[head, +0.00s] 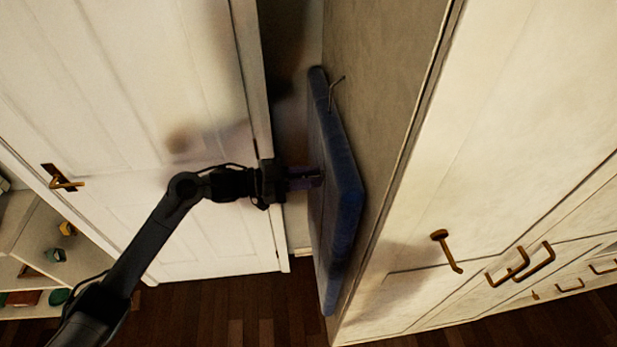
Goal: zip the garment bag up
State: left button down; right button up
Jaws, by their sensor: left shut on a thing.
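The blue garment bag (343,195) hangs upright and edge-on against the side of the wardrobe, with a metal hook (334,92) at its top. My left gripper (318,177) comes in from the left and is at the left face of the bag, around its middle height. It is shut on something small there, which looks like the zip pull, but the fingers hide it. The zip line itself cannot be made out from this angle. My right gripper is not in view.
A white door (130,120) with a brass handle (62,179) stands left of the bag. The pale wardrobe (520,130) with brass handles fills the right. A shelf (22,240) with small items is at lower left. Dark wooden floor (220,315) is clear below.

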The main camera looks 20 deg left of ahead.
pick_arm(q)
jog(key=shift+r, duration=0.35)
jog(key=c, duration=1.1)
grip_release()
jog(key=shift+f, duration=0.1)
jog(key=shift+a, duration=0.1)
jog(key=shift+s+a+f, duration=0.1)
jog(key=shift+a, duration=0.1)
jog(key=shift+b+v, duration=1.25)
jog(key=shift+v, duration=3.85)
